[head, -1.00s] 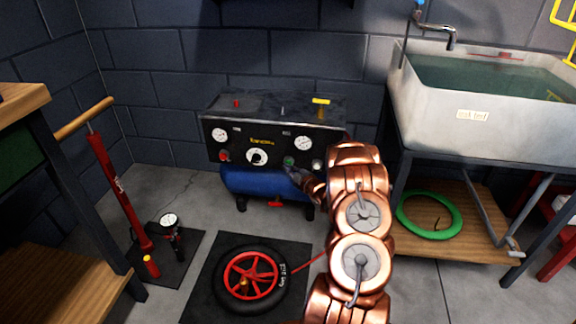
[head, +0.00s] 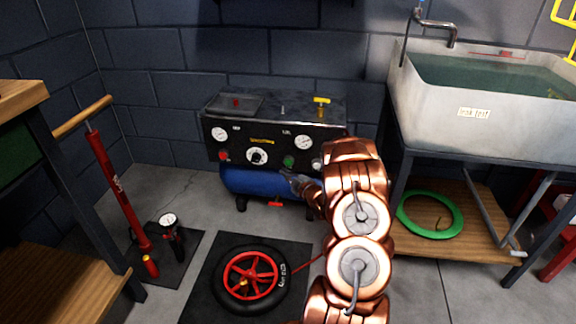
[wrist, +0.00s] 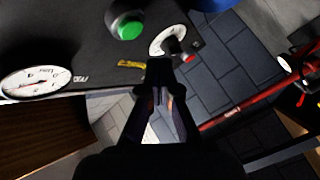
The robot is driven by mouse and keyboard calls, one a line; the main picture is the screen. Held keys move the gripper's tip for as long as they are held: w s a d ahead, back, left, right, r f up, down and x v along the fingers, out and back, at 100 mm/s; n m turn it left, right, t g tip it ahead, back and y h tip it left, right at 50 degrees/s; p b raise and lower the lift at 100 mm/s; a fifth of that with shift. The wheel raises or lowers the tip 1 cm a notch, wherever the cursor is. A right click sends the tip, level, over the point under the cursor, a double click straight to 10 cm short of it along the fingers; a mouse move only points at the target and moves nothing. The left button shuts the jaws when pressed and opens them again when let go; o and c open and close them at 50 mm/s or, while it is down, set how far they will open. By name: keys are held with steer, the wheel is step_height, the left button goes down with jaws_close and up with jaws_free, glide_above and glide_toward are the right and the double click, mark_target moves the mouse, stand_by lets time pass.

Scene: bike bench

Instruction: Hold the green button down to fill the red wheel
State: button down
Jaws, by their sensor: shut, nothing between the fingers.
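The green button (head: 288,160) is on the front panel of the compressor (head: 328,152), right of the round dial. It also shows in the wrist view (wrist: 127,27), up and to the left of my fingertips, raised from the dark panel and not touched there. The red wheel (head: 252,277), with a black tyre, lies flat on a dark mat (head: 205,290) in front of the compressor. A thin red hose reaches from it toward my arm. My gripper (wrist: 159,70) is shut and empty; in the head view (head: 285,172) it sits just below the button, apart from it.
A red button (head: 224,155), a dial (head: 257,156) and two gauges share the panel. A red floor pump (head: 120,190) stands at left beside a wooden bench (head: 22,97). A sink (head: 480,110) stands at right, with a green tyre (head: 430,214) on the shelf below.

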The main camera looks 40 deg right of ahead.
steer(key=shift+s+a, duration=0.7)
steer(key=shift+a, duration=0.3)
step_height(320, 180, up, 18)
steer(key=w+a+m+g+h+p, duration=0.25)
steer(key=g+p, duration=0.35)
steer(key=p, duration=0.6)
steer(key=s+a+r+m+g+p, duration=0.1)
steer(key=s+a+r+g+p, duration=0.15)
steer(key=a+r+p, duration=0.4)
steer(key=s+a+r+m+g+p, duration=0.2)
steer(key=s+r+p, duration=0.15)
steer(key=r, duration=0.55)
steer(key=s+a+r+m+g+y+p, duration=0.1)
steer(key=s+a+r+g+p, duration=0.3)
steer(key=s+a+r+p, duration=0.6)
steer(key=s+a+r+m+g+y+p, duration=0.1)
steer(key=s+a+r+g+y+p, duration=0.3)
steer(key=s+a+r+p, duration=0.6)
steer(key=s+a+r, duration=0.7)
steer(key=s+a, duration=0.4)
steer(key=s, duration=0.2)
steer(key=shift+s+a+r, duration=0.3)
steer(key=shift+r, duration=0.1)
